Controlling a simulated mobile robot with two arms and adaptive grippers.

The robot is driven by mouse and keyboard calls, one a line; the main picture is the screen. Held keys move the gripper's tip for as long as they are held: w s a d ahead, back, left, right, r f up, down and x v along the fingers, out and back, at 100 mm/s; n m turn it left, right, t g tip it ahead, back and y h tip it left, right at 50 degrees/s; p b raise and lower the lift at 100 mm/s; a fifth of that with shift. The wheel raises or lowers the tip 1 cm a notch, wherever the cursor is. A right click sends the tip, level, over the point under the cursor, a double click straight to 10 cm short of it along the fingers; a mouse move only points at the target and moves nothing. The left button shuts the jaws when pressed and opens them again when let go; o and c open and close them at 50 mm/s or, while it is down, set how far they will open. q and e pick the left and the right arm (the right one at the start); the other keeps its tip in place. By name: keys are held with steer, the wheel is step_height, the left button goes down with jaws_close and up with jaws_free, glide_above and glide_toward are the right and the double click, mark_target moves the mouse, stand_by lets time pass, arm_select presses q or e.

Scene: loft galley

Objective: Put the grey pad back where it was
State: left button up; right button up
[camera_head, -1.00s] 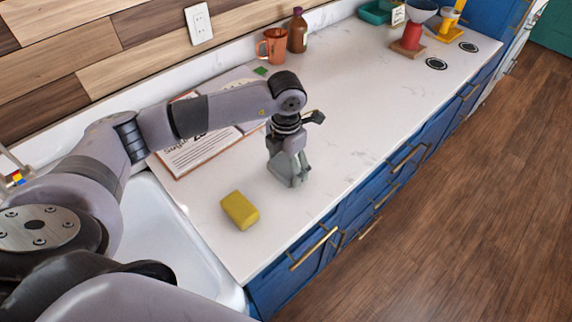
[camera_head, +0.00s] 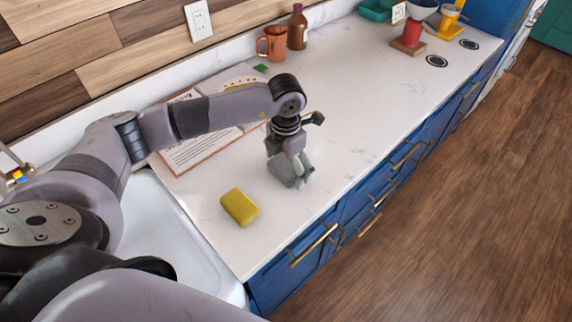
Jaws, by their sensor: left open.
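My left gripper (camera_head: 291,177) points down, low over the white counter (camera_head: 350,130), to the right of an open book and beyond a yellow sponge. It is open. I cannot make out a separate grey pad; grey surfaces show at the gripper's fingers, and whatever lies directly beneath or behind them is hidden. My right gripper is not in view.
The yellow sponge (camera_head: 239,207) lies near the sink (camera_head: 160,225). The open book (camera_head: 195,153) lies partly under my left arm. An orange mug (camera_head: 272,45), brown bottle (camera_head: 297,28) and red stand (camera_head: 409,37) are farther back. The middle counter is clear.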

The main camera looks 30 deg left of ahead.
mark_target(286, 165)
arm_select(q)
steer(key=shift+r, duration=0.25)
step_height(286, 165, up, 12)
steer(key=b, duration=0.3)
steer(key=shift+f, duration=0.15)
